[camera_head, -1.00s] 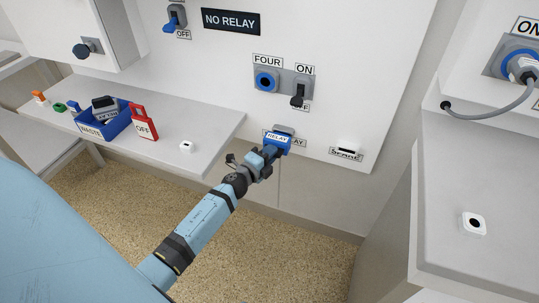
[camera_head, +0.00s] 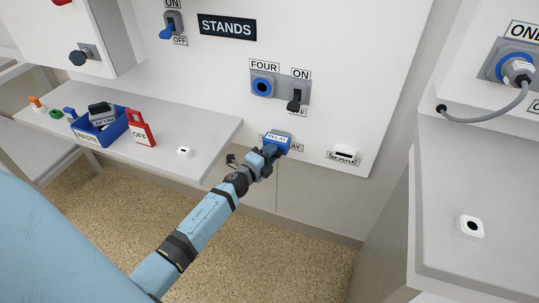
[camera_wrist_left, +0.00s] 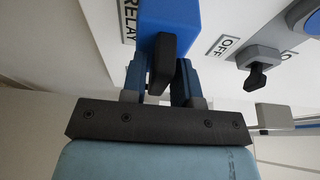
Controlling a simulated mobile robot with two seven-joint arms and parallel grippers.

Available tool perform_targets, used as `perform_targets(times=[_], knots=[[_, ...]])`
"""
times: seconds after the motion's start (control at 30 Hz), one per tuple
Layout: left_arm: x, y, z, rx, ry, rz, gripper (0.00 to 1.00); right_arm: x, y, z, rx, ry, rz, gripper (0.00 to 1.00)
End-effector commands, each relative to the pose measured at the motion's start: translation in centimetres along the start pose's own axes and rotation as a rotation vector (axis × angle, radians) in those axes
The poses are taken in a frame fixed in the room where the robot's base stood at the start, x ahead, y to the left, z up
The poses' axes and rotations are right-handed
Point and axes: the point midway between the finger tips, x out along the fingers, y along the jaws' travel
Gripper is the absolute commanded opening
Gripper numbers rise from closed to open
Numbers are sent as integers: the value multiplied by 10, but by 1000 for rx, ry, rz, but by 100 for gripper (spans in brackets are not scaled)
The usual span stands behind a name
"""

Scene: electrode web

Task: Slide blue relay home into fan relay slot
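The blue relay (camera_head: 278,142), marked RELAY, sits in the slot on the white wall panel, covering part of the slot's label. Its blue body (camera_wrist_left: 168,15) and black grip tab (camera_wrist_left: 163,62) fill the top middle of the left wrist view. My left gripper (camera_head: 266,153) reaches it from below left. The inside of the slot is hidden behind the relay. My right gripper is not in view.
The display (camera_head: 227,27) reads STANDS. A FOUR socket and ON/OFF switch (camera_head: 295,98) sit above the relay; a SPARE slot (camera_head: 344,154) is to its right. A shelf (camera_head: 205,135) at left holds a blue WASTE bin (camera_head: 112,130) and a red OFF tag (camera_head: 140,127).

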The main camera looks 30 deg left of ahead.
Motion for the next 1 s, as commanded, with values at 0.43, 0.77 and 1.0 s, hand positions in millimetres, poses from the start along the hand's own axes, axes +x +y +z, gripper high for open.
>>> perform_targets(times=[0.43, 0.77, 1.0], knots=[[-3, 1, 0, 0, 0, 2, 46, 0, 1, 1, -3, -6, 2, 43], [-69, 1, -1, -2, 0, 4, 46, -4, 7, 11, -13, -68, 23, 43], [-117, 0, 0, -1, -1, 3, 46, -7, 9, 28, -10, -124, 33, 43]])
